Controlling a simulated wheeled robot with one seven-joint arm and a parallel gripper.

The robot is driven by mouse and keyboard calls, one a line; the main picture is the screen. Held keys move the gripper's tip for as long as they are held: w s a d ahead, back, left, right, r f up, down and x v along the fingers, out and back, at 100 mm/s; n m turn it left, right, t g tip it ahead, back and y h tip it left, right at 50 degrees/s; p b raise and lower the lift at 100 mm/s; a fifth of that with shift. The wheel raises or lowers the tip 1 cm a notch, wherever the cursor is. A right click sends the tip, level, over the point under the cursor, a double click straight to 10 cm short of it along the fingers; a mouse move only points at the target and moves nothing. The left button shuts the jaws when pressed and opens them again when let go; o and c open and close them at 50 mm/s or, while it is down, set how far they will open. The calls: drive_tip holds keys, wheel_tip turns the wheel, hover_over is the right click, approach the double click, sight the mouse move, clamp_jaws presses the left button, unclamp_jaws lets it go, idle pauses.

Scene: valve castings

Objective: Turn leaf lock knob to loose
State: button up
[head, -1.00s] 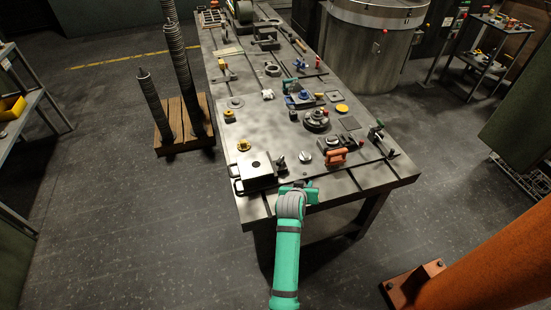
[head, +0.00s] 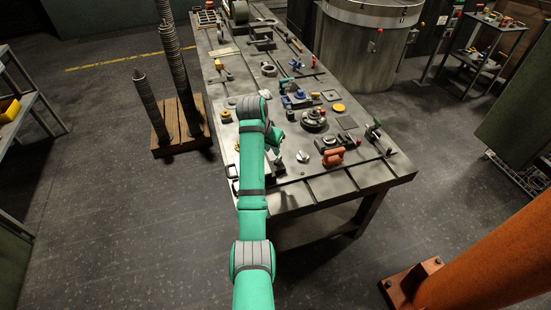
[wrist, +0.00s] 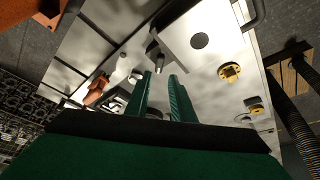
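I cannot tell for sure which part is the leaf lock knob. A brass-yellow knob (wrist: 229,72) stands beside the grey metal box (wrist: 200,38) in the wrist view. A second yellow knob (wrist: 254,105) is beyond it; it shows in the head view (head: 226,116) left of my arm. A round silver knob (head: 303,156) sits near the bench's front edge. My gripper (wrist: 163,82) is open and empty, with its two green fingers apart above the bench. In the head view my arm hides much of the box and its surroundings.
The steel bench (head: 330,185) carries several small fixtures. An orange clamp (head: 333,157) and a round dark casting (head: 314,119) lie right of my arm. A pallet with tall coiled columns (head: 180,130) stands left of the bench.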

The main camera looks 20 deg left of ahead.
sight(277, 160)
drive_tip(key=x, duration=0.9)
drive_tip(key=shift+w+f, duration=0.2)
drive_tip(key=shift+f, duration=0.05)
drive_tip(key=shift+d, duration=0.1)
drive_tip(key=shift+c, duration=0.6)
clamp_jaws()
